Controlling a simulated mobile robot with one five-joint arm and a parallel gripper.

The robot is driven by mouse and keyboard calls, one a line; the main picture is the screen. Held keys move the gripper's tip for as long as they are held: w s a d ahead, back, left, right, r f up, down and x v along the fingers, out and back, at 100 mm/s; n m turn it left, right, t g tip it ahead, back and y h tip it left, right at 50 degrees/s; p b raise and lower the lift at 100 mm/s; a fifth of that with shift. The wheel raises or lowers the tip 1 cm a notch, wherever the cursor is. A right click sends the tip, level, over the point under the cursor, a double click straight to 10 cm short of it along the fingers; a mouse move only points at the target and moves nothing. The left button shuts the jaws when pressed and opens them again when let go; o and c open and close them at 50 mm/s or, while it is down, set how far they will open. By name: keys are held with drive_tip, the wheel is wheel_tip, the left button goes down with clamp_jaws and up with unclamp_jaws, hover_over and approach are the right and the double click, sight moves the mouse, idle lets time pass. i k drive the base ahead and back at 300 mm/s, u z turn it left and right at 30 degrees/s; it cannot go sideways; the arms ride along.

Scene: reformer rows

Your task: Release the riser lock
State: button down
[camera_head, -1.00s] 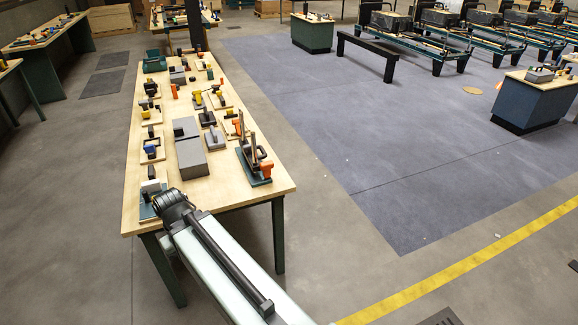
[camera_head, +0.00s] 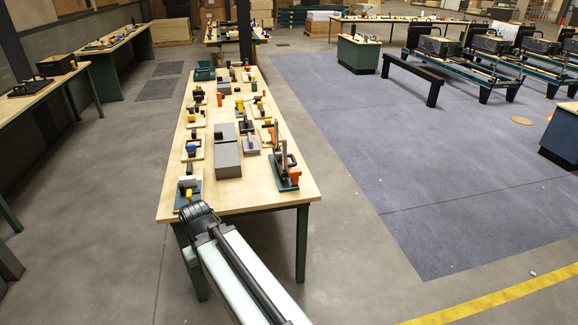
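I cannot tell which fixture is the riser lock. Several small lock and lever fixtures stand on the long wooden workbench (camera_head: 250,205). At its near right corner is a fixture with a teal base, an upright lever and an orange handle (camera_head: 294,175). At its near left is a fixture with a teal base, a white-grey block and a yellow part (camera_head: 188,188). My pale arm with black parts reaches up from the bottom to the bench's near edge. No gripper fingers show.
Grey blocks (camera_head: 228,160) sit mid-bench. A teal bin (camera_head: 205,74) is at its far end. Other benches stand left (camera_head: 52,82) and behind. A low black bench (camera_head: 411,76) and reformers (camera_head: 470,72) stand right. The blue-grey mat (camera_head: 400,150) between is largely clear.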

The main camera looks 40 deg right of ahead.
sight(295, 175)
drive_tip(key=i, duration=0.85)
